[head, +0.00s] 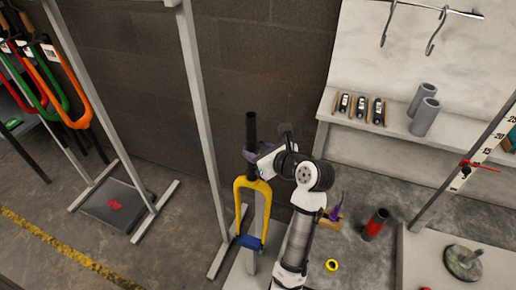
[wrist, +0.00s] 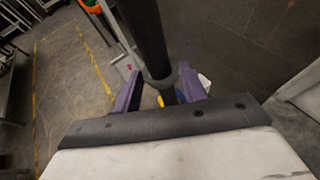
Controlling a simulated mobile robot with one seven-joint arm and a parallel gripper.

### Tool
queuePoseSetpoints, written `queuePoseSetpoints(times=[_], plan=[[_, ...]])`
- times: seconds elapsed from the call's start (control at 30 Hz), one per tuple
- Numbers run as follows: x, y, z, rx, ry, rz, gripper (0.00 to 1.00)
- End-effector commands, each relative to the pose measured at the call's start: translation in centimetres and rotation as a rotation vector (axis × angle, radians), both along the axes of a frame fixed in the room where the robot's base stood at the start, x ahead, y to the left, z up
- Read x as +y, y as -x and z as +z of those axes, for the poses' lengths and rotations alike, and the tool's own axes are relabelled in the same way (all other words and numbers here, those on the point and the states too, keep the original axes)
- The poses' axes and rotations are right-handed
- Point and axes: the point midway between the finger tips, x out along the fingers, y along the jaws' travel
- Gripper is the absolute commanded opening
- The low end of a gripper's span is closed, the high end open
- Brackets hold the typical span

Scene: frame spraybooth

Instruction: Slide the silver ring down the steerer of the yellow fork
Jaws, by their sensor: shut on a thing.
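The yellow fork (head: 238,197) stands upright in a stand, its black steerer (head: 251,131) pointing up. The steerer also shows in the wrist view (wrist: 143,35). My gripper (head: 252,156) is at the lower part of the steerer, just above the fork's crown. In the wrist view its purple fingers (wrist: 160,90) lie on either side of the steerer, shut on a grey ring (wrist: 176,77) that looks to be the silver ring. The ring appears to be around the steerer. In the head view the ring is hidden by my gripper.
A blue block (head: 251,242) is between the fork's legs. Green and orange forks (head: 72,90) hang on a rack at left. A grey shelf (head: 455,128) with grey cylinders (head: 424,115) is at right. A yellow ring (head: 331,265) and a dark red-banded cylinder (head: 375,224) are on the right.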

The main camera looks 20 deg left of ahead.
Motion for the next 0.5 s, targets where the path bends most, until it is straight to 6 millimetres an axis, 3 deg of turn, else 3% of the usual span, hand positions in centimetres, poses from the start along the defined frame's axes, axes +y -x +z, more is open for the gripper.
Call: queuePoseSetpoints(times=[0.5], plan=[[0.0, 0.0, -2.7, 0.001, 0.0, 0.0, 0.2]])
